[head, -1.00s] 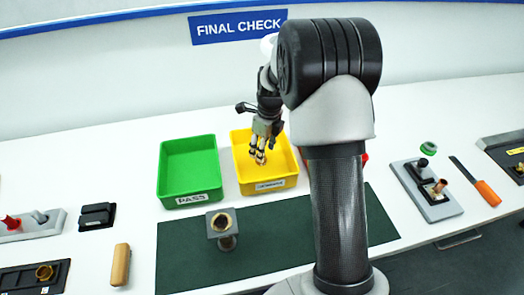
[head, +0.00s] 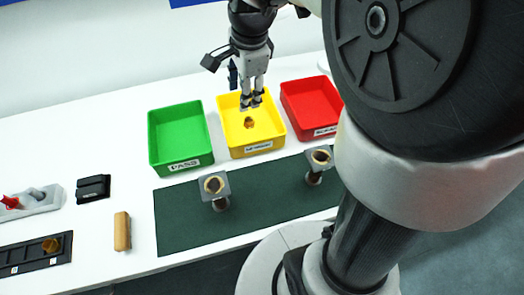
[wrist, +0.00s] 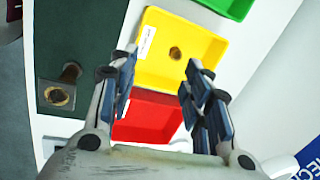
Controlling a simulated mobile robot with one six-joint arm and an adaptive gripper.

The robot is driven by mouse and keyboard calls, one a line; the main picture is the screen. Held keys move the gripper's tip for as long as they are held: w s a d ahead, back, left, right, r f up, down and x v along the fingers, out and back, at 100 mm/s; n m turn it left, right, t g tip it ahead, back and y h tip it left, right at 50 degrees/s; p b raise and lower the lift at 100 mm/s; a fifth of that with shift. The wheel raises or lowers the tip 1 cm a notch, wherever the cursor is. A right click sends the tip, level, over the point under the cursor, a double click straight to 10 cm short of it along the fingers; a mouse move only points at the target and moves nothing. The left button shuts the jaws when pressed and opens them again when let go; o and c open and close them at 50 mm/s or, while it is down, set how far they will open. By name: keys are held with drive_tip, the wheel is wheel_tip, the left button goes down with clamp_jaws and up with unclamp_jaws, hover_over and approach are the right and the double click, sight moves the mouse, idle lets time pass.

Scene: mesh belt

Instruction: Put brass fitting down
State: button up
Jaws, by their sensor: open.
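The brass fitting (head: 249,123) lies on the floor of the yellow bin (head: 268,136), and it also shows in the wrist view (wrist: 175,53). My gripper (head: 251,100) is open and empty above the yellow bin, apart from the fitting. In the wrist view its fingers (wrist: 158,88) are spread wide with nothing between them. The yellow bin's label is too small to read.
A green bin (head: 158,135) marked PASS stands left of the yellow bin, a red bin (head: 290,100) right of it. Two grey blocks with brass rings (head: 215,187) (head: 318,160) stand on the dark green mat (head: 265,215). A wooden block (head: 122,231) lies left of the mat.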

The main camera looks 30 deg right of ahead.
drive_tip(key=s+a+r+n+t, duration=0.1)
drive_tip(key=s+a+n, duration=0.1)
drive_tip(key=s+n, duration=0.7)
drive_tip(key=s+a+r+n+t, duration=0.1)
drive_tip(key=s+a+n, duration=0.2)
drive_tip(key=s+n, duration=0.6)
drive_tip(key=shift+s+a+n, duration=0.3)
drive_tip(key=shift+s+a, duration=0.05)
drive_tip(key=shift+s, duration=0.65)
